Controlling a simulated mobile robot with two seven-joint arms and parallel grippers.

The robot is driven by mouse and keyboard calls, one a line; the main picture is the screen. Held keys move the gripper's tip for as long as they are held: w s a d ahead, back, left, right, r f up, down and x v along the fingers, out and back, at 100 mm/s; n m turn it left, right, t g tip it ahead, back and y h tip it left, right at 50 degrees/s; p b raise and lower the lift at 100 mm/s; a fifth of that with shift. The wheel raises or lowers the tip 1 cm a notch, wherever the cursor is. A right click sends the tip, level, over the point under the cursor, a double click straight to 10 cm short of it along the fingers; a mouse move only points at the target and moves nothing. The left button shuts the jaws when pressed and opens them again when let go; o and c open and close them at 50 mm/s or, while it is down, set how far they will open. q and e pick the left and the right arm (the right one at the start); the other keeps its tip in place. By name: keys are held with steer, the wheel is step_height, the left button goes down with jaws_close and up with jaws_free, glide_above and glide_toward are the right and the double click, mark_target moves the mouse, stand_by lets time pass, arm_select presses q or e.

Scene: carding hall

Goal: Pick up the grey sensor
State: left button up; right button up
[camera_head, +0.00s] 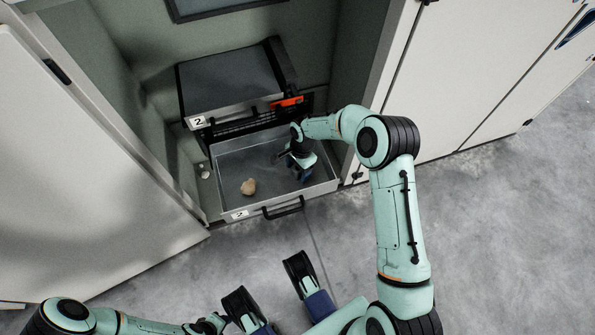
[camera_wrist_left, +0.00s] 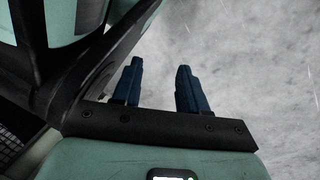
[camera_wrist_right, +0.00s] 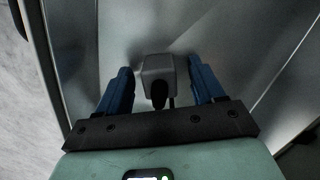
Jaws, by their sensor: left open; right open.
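The grey sensor (camera_wrist_right: 158,72), a small grey box with a black rounded part on its near side, shows in the right wrist view. It lies on the drawer floor between the two blue fingers of my right gripper (camera_wrist_right: 160,66). The fingers are open, with a gap visible on each side of it. In the head view my right gripper (camera_head: 298,170) reaches down into the right part of the open drawer (camera_head: 325,189), and the sensor is largely or wholly hidden there. My left gripper (camera_wrist_left: 159,66) is open and empty over the grey floor in the left wrist view.
A beige lump (camera_head: 248,187) lies in the drawer, left of my right gripper. A closed unit with a grey top (camera_head: 230,80) and a red part (camera_head: 287,102) stands behind it. White cabinet panels (camera_head: 75,170) flank the recess. Concrete floor in front is open.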

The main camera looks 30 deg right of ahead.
steer(key=shift+r, duration=0.1)
steer(key=c, duration=1.1)
